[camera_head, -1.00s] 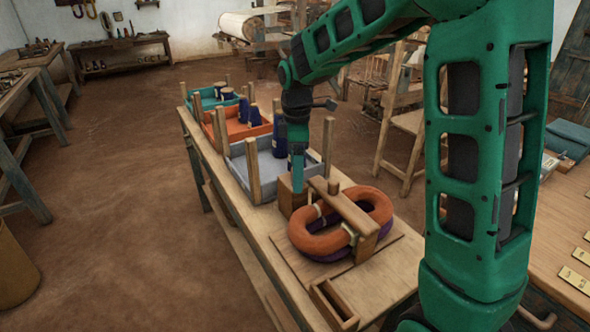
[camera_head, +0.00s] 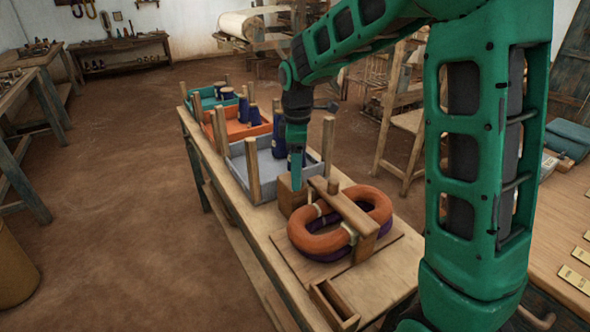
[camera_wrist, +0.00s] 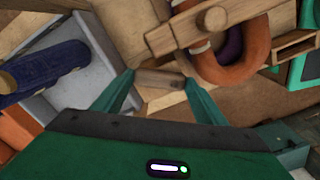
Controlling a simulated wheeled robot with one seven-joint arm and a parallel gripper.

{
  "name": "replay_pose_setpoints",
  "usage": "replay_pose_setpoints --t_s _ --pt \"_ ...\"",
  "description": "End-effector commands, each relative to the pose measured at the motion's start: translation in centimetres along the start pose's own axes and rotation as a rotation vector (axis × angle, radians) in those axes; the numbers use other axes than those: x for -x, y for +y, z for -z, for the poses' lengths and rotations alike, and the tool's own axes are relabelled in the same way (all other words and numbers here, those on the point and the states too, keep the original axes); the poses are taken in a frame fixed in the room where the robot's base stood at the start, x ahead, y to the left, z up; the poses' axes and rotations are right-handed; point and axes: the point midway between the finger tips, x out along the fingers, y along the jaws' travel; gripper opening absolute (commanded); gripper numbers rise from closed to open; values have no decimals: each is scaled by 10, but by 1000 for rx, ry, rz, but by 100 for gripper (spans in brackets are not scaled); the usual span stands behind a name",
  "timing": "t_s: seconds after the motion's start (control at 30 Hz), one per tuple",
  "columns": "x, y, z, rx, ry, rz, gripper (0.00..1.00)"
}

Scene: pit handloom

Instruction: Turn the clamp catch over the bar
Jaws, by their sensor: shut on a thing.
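The wooden clamp bar (camera_head: 347,212) lies across the orange and purple yarn rings on the bench; it also shows in the wrist view (camera_wrist: 205,22). A wooden block, seemingly the clamp catch (camera_head: 290,196), stands at the bar's far-left end. In the wrist view the catch (camera_wrist: 160,79) sits between my two fingertips, beside the bar rather than across it. My gripper (camera_wrist: 158,84) is shut on it. In the head view my gripper (camera_head: 297,172) points down at the block, and its fingertips are hard to make out.
The orange ring (camera_head: 320,242) lies over a purple one (camera_head: 330,256). A grey tray (camera_head: 268,178) with upright wooden posts stands close behind the gripper, with blue cones in it. Orange (camera_head: 236,127) and teal trays stand farther back. A small open wooden box (camera_head: 334,305) is at the front.

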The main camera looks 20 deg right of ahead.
Motion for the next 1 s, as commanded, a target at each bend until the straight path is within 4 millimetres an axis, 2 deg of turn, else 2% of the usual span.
replay_pose_setpoints --t_s 0.7,1.0 --pt "2 -1 -13 -644 8 -9 43" --pt "3 -4 -16 -861 10 -10 43"
